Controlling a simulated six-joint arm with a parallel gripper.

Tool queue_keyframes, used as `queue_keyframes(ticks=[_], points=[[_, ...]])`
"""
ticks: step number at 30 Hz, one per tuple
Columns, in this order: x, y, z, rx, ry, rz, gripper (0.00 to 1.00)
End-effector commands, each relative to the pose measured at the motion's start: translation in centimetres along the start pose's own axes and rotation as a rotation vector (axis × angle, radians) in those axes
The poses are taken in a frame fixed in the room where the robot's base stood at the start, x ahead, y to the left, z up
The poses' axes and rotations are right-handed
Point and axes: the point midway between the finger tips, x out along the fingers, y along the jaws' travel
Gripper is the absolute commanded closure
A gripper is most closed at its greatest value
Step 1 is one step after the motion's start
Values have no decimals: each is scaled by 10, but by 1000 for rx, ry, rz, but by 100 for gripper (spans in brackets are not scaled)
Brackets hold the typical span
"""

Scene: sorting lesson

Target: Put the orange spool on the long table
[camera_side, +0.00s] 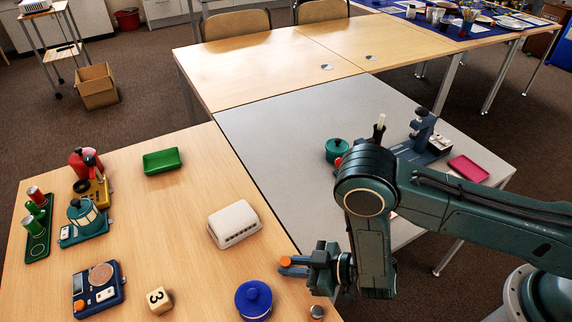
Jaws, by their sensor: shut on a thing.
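The orange spool (286,261) shows as a small orange piece between the fingers of my gripper (292,266). My gripper is shut on it, and the fingers point left. Much of the spool is hidden by the fingers. It is over the right edge of the wooden table (190,200) in front; I cannot tell its height. A grey table (290,130) adjoins this on the right, and a wooden table (250,70) with two tops stands behind. I cannot tell for certain which is the long table.
Near my gripper are a white butter dish (234,225), a blue lidded pot (253,300) and a small metal-topped item (317,312). A green tray (161,161), a number block (158,299) and a blue scale (98,288) stand farther left. The back wooden table is mostly bare.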

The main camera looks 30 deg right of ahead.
Motion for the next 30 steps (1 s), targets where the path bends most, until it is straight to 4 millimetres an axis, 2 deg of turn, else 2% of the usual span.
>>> queue_keyframes(ticks=[8, 9, 12, 30], points=[[1, 0, 2, 0, 0, 0, 100], [1, 0, 3, 0, 0, 0, 83], [1, 0, 2, 0, 0, 0, 63], [-5, 0, 0, 1, -3, -1, 63]])
